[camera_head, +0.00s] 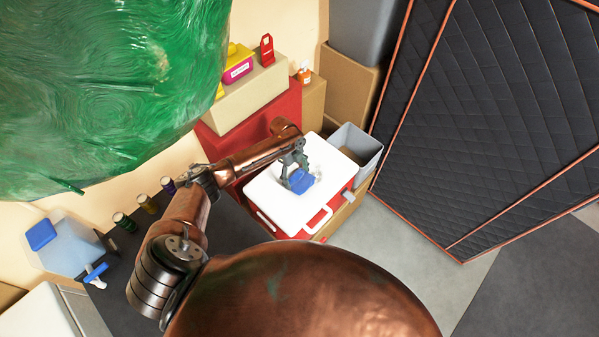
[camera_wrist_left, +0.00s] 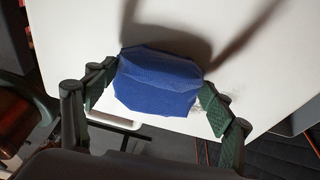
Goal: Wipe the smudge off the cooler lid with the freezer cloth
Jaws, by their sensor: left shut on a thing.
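The cooler, red with a white lid (camera_head: 266,210), stands in the middle of the head view. The lid also fills much of the left wrist view (camera_wrist_left: 75,40). My left gripper (camera_head: 292,178) is shut on the blue freezer cloth (camera_head: 302,184), which is bunched between both fingers in the left wrist view (camera_wrist_left: 158,85). The cloth is at or just over the lid; I cannot tell whether it touches. A faint grey smudge (camera_head: 316,173) shows beside the cloth, and grey specks show by the right finger in the wrist view (camera_wrist_left: 197,111). My right gripper is out of view.
A grey bin (camera_head: 357,146) stands right behind the cooler. Boxes (camera_head: 252,96) with a pink and yellow bottle (camera_head: 238,66) are behind. A quilted black panel (camera_head: 470,130) rises at right. Several cans (camera_head: 125,222) and a blue-lidded container (camera_head: 60,247) are at left.

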